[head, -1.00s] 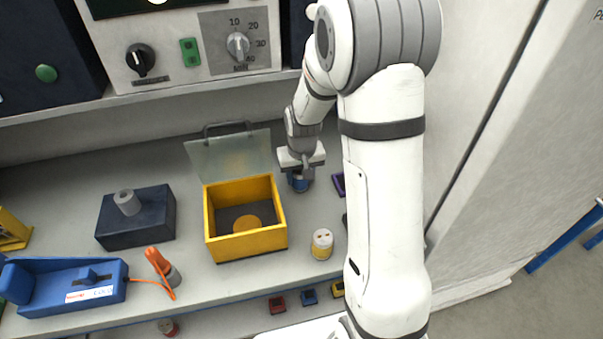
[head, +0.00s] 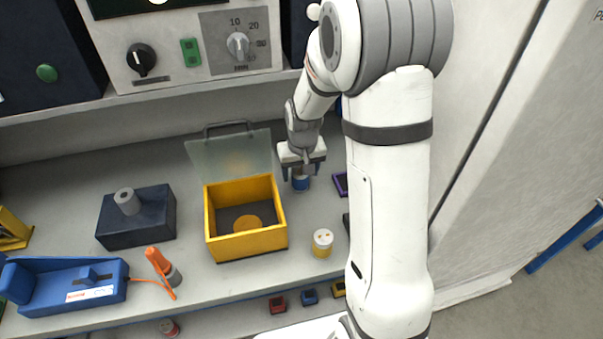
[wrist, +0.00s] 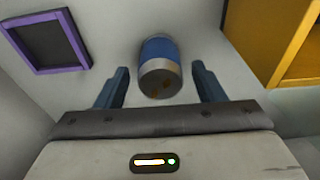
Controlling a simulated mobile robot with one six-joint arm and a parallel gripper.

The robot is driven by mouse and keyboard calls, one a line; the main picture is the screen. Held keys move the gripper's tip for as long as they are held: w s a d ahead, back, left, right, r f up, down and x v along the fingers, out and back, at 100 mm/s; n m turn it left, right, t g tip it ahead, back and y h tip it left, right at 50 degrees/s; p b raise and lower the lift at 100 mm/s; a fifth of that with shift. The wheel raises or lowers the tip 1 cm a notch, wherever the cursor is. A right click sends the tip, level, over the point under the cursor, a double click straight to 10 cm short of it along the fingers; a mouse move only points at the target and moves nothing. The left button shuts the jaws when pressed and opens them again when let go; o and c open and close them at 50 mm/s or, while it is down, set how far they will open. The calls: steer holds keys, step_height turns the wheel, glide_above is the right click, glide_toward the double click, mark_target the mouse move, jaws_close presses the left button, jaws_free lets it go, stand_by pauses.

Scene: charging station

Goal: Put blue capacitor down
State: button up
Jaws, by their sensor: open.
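The blue capacitor (head: 301,182) stands upright on the grey bench surface, right of the yellow box. In the wrist view the blue capacitor (wrist: 159,64) shows its blue band and metal end, between and a little beyond the fingertips. My gripper (head: 302,173) is open just above and around it. In the wrist view my gripper (wrist: 160,84) shows a clear gap between each finger and the capacitor.
The yellow box (head: 246,243) with its clear lid raised stands to the left. A purple-framed tray (wrist: 76,50) lies close by. A yellow and white capacitor (head: 322,243) stands nearer the front. A dark block (head: 137,222) and an orange-handled tool (head: 160,262) are further left.

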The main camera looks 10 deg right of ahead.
steer(key=r, duration=0.3)
steer(key=s+r, duration=0.1)
steer(key=r, duration=0.5)
steer(key=shift+s+r, duration=0.25)
steer(key=shift+r, duration=0.1)
steer(key=s+r, duration=0.3)
steer(key=s, duration=0.7)
steer(key=s+r, duration=0.2)
steer(key=s, duration=0.8)
steer(key=shift+s+r+t, duration=0.25)
steer(key=shift+r+t, duration=0.15)
steer(key=shift+c, duration=0.4)
